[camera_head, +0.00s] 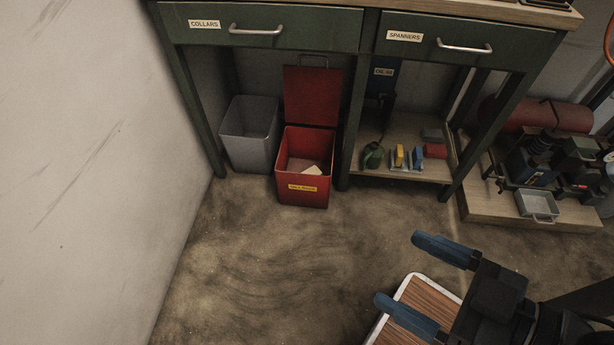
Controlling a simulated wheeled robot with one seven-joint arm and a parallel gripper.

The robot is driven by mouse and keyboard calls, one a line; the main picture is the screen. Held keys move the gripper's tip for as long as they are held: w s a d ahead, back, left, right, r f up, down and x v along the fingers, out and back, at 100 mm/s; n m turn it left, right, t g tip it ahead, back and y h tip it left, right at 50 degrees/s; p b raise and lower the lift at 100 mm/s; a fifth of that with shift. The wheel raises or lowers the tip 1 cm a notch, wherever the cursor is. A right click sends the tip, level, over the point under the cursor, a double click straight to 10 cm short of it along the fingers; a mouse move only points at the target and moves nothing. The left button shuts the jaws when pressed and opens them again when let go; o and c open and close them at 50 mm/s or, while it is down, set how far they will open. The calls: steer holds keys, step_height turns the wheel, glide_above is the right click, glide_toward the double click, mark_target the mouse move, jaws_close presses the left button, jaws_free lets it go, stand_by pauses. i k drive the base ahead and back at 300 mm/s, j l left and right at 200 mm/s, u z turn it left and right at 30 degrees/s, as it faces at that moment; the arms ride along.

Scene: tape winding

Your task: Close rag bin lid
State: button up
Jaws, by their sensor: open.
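The red rag bin (303,190) stands on the floor under the workbench, with a yellow label on its front. Its red lid (311,97) is up, standing upright at the back of the bin, with a handle at its top edge. A pale scrap lies inside the bin. My gripper (412,272) is at the lower right, well apart from the bin and nearer to me. Its two blue fingers are spread wide with nothing between them, and they point left.
A grey open bin (249,133) stands left of the rag bin. The green workbench has a COLLARS drawer (262,26) above both bins. A low shelf (400,172) with small items is to the right. A wood-topped tray (415,292) lies below my gripper. The floor before the bins is clear.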

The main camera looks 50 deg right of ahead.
mark_target(312, 95)
steer(key=i+z, duration=0.15)
steer(key=i, duration=0.5)
steer(key=i+j+z, duration=0.2)
steer(key=i, duration=0.4)
